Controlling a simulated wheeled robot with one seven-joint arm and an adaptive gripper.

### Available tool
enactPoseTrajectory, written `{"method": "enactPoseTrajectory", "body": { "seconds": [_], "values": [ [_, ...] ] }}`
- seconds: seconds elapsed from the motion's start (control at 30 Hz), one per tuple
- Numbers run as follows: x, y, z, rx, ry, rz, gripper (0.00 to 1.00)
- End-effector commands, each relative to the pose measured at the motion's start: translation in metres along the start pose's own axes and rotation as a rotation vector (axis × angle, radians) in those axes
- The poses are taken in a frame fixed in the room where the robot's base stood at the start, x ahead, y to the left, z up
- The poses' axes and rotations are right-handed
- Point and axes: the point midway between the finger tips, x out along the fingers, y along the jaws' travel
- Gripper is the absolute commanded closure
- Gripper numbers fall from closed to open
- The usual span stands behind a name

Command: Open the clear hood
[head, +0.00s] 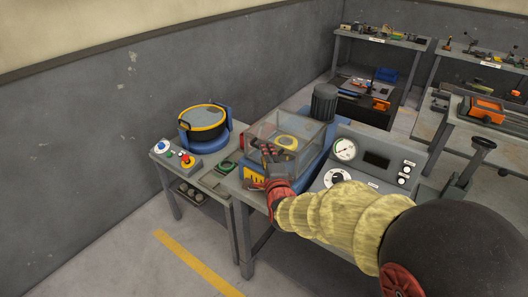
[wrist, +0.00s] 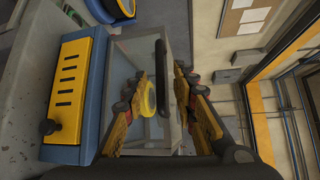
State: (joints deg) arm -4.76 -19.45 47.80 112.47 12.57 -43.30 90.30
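The clear hood (head: 305,131) is a transparent box on a blue machine and looks closed. A yellow ring shows inside it. In the wrist view, the hood (wrist: 181,45) has a black bar handle (wrist: 161,65) along its front. My gripper (head: 266,152) is at the front of the hood in the head view and covers part of it. In the wrist view, my gripper (wrist: 157,84) is open, with one finger on each side of the handle. Gaps show on both sides of the bar, so the fingers do not appear to grip it.
A panel with a gauge (head: 344,149) stands right of the hood. A dark cylinder (head: 324,103) rises behind it. To the left are a button box (head: 174,159) and a round blue-yellow device (head: 203,120). The floor in front is clear.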

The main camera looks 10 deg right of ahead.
Motion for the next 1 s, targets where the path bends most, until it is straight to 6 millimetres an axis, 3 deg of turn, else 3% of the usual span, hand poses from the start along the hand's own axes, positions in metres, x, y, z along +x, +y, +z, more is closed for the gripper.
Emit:
{"method": "enactPoseTrajectory", "body": {
  "seconds": [0.23,0.63,1.0],
  "values": [
    [0.029,0.001,0.000,-0.001,0.000,0.002,0.72],
    [0.035,0.000,0.000,-0.001,0.000,0.001,0.73],
    [0.035,0.001,0.000,-0.002,0.000,0.002,0.94]
  ]
}}
